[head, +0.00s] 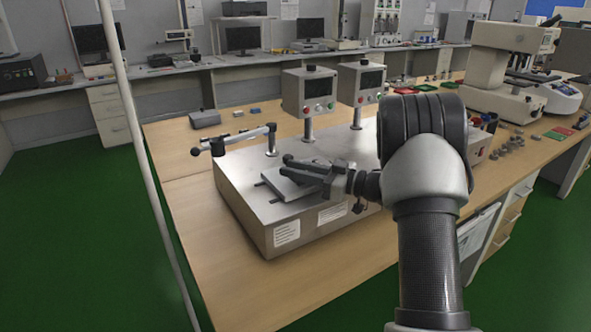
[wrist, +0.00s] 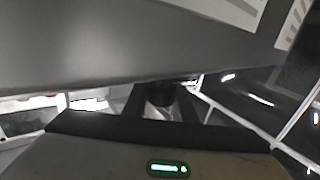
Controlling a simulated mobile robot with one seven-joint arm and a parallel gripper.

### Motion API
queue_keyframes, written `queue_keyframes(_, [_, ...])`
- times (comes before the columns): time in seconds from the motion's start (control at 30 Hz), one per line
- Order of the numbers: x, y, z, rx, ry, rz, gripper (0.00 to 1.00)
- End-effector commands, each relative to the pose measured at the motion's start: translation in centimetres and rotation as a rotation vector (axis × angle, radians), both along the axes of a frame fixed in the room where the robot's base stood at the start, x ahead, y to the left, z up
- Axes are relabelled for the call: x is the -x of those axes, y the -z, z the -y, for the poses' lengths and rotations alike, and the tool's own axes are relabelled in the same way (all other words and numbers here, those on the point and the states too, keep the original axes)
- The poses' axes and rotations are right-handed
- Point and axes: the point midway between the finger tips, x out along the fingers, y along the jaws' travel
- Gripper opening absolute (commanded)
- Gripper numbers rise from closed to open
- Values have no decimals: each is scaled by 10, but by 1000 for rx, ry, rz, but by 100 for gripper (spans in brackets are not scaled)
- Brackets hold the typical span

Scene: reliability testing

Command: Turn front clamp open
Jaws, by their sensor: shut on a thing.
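The grey metal test box (head: 245,190) stands on the wooden bench, with a flat plate (head: 285,186) on its top. My gripper (head: 335,180) reaches in from the right over the front of the box, near the plate. In the wrist view my gripper (wrist: 162,100) is shut with its fingers either side of a dark rounded part, seemingly the front clamp's handle (wrist: 160,92). The clamp's outline blends with my dark fingers in the head view, so its angle cannot be told. The box's grey face (wrist: 120,45) fills the upper wrist view.
Another clamp arm (head: 240,140) with a black ball end stands at the box's back left. Two control boxes (head: 309,92) (head: 361,83) on posts stand behind. A thin pale pole (head: 140,140) crosses the left. The bench front (head: 280,290) is clear.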

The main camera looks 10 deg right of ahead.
Motion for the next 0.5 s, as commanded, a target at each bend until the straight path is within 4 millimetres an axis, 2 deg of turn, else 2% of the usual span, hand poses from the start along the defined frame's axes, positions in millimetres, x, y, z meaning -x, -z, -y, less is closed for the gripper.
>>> queue_keyframes(0.07, [0,0,-2,-2,-3,1,2])
queue_keyframes(0.1, [0,-1,-2,-2,-3,1,30])
queue_keyframes(0.2, [0,0,-1,-2,-2,1,43])
queue_keyframes(0.5, [1,-1,1,-1,0,1,43])
